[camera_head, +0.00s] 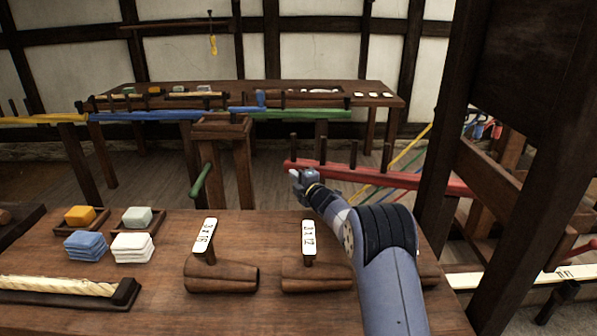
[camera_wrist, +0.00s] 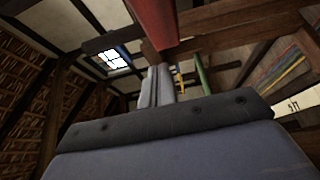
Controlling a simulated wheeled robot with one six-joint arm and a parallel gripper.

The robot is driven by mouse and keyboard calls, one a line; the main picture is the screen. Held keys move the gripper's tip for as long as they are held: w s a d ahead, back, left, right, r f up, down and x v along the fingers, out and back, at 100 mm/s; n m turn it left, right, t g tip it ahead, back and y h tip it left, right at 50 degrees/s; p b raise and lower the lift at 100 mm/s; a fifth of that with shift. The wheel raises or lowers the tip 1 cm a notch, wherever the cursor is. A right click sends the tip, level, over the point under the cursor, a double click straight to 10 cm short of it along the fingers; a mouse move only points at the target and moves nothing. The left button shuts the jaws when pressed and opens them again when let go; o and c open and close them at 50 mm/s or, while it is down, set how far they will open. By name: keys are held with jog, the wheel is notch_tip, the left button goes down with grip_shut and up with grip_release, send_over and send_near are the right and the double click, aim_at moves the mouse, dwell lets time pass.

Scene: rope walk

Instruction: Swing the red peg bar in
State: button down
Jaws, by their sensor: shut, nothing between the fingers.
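The red peg bar (camera_head: 385,174) runs from the middle of the head view to the right, behind the near table, with several dark upright pegs on it. Its right end passes behind a dark post. My gripper (camera_head: 294,174) is shut and empty, at the bar's left end on the near side. I cannot tell whether it touches the bar. In the wrist view the bar's red underside (camera_wrist: 154,22) shows at the top, close above my gripper (camera_wrist: 160,72).
Blue (camera_head: 170,115), green (camera_head: 290,113) and yellow (camera_head: 40,120) bars lie by the far table (camera_head: 340,90). Dark posts (camera_head: 455,120) stand close on the right. The near table (camera_head: 170,315) holds tagged wooden blocks (camera_head: 222,277), colored stacks (camera_head: 85,243) and a rope piece (camera_head: 60,287).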

aim_at(303, 161)
jog(key=shift+w+d+p, duration=0.15)
jog(key=shift+w+d, duration=0.1)
jog(key=shift+w, duration=0.5)
jog(key=shift+w+d+p, duration=0.15)
jog(key=shift+w+d, duration=0.1)
jog(key=shift+w, duration=0.5)
jog(key=w+h, duration=0.1)
jog(key=w+m+t+h+b, duration=0.1)
jog(key=w, duration=0.1)
jog(key=w+m+b, duration=0.1)
jog(key=shift+w+d+f+h, duration=0.15)
jog(key=shift+w+d+h, duration=0.1)
jog(key=shift+d+h, duration=0.15)
jog(key=shift+w+d+m+t+h+b, duration=0.25)
jog(key=shift+w+m+t+h+b, duration=0.3)
jog(key=shift+w+h, duration=0.35)
jog(key=shift+s, duration=0.1)
jog(key=b+v, duration=0.2)
jog(key=b, duration=0.2)
jog(key=shift+s+d+f, duration=0.1)
jog(key=shift+s, duration=0.05)
jog(key=b+v, duration=0.3)
jog(key=v, duration=0.5)
jog(key=shift+r, duration=0.35)
